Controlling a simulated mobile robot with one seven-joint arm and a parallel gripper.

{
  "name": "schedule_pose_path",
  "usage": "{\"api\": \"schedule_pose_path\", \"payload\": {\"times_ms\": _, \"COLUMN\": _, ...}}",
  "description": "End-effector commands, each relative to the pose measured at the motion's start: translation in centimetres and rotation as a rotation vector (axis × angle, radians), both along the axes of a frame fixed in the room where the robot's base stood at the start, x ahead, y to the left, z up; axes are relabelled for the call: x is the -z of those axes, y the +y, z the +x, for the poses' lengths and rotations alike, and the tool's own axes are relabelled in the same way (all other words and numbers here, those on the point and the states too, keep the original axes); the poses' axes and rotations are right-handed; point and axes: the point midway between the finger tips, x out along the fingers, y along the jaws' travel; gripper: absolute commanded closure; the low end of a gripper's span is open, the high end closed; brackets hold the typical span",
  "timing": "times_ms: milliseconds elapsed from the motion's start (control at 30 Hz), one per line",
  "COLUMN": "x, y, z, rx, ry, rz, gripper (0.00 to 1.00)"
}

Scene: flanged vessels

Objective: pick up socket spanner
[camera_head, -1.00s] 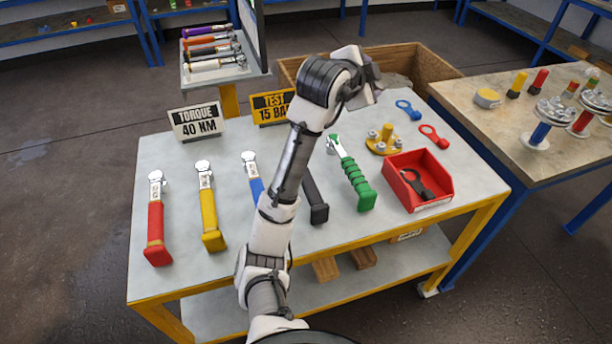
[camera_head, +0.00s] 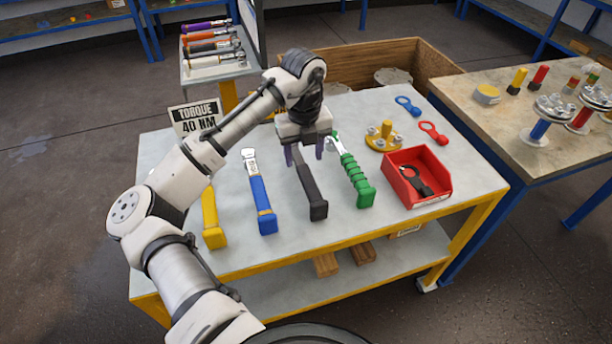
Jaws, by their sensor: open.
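Several handled tools lie side by side on the grey table top of a yellow-framed cart (camera_head: 240,255). I cannot tell from their heads which one is the socket spanner. The black-handled tool (camera_head: 312,190) lies in the middle, its head hidden behind my gripper. My gripper (camera_head: 304,154) points down over that tool's upper end, fingers spread to either side of it. It is open and empty; contact cannot be told. The green ribbed-handled tool (camera_head: 356,178) is just right of it, the blue one (camera_head: 261,192) left, and the yellow one (camera_head: 211,218) further left.
A red bin (camera_head: 440,182) holding a dark tool stands at the right, near a yellow flanged piece (camera_head: 383,138) and blue (camera_head: 408,105) and red (camera_head: 434,132) ring tools. A torque sign (camera_head: 197,118) stands at the back left. My arm covers the table's left side.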

Motion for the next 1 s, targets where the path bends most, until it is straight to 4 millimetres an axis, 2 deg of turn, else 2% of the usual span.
{"api": "schedule_pose_path", "payload": {"times_ms": 100, "x": 1.9, "y": 0.0, "z": 0.0, "rx": 0.000, "ry": 0.001, "rz": -0.001, "gripper": 0.45}}
{"api": "schedule_pose_path", "payload": {"times_ms": 367, "x": 3.9, "y": -0.1, "z": 0.1, "rx": -0.001, "ry": -0.002, "rz": -0.002, "gripper": 0.45}}
{"api": "schedule_pose_path", "payload": {"times_ms": 700, "x": 8.3, "y": -0.5, "z": 0.5, "rx": -0.002, "ry": -0.002, "rz": -0.002, "gripper": 0.45}}
{"api": "schedule_pose_path", "payload": {"times_ms": 967, "x": 8.8, "y": -0.5, "z": 0.5, "rx": -0.002, "ry": -0.004, "rz": -0.002, "gripper": 0.45}}
{"api": "schedule_pose_path", "payload": {"times_ms": 1000, "x": 8.8, "y": -0.5, "z": 0.5, "rx": -0.002, "ry": -0.004, "rz": -0.002, "gripper": 0.49}}
